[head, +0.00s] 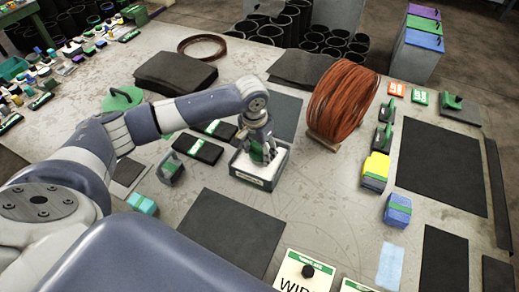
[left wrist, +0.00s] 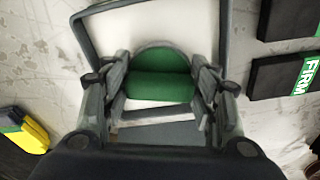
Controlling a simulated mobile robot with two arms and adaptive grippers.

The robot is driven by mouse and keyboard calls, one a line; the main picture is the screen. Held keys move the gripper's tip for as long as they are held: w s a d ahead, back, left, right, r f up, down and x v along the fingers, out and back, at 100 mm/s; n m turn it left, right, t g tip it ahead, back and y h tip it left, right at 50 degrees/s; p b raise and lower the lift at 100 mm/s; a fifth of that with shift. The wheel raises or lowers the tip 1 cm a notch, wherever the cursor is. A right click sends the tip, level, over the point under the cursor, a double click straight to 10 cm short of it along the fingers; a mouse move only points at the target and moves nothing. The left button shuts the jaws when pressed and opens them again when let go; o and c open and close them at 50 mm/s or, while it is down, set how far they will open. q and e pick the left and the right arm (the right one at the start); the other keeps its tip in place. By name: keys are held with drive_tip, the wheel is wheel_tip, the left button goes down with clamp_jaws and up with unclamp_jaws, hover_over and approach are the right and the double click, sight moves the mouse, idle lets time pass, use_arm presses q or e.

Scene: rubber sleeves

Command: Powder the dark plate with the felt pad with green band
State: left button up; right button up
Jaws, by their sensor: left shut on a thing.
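My left gripper (head: 262,150) is shut on the felt pad with green band, whose green part (left wrist: 160,87) shows between the fingers in the left wrist view. I cannot tell whether the pad touches the filling. Several dark flat plates lie on the table, one in front of the tray (head: 232,232) and a large one at right (head: 440,165). My right gripper is not in view.
A reddish-brown coil (head: 340,98) stands right of the tray. Black blocks (head: 198,148) lie left of it. Yellow (head: 375,172) and blue (head: 398,210) blocks stand at right. A sign (head: 305,272) is at the front edge. Table between tray and yellow block is clear.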

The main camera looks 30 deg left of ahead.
use_arm(q)
drive_tip(key=shift+f, duration=0.5)
idle(0.7)
idle(0.7)
drive_tip(key=shift+s+f+p, duration=0.1)
drive_tip(key=shift+f+p, duration=0.1)
drive_tip(key=shift+p, duration=0.3)
idle(1.4)
wheel_tip(320, 180, up, 7)
drive_tip(key=p, duration=0.9)
drive_tip(key=shift+r, duration=0.2)
drive_tip(key=shift+f, duration=0.1)
idle(0.5)
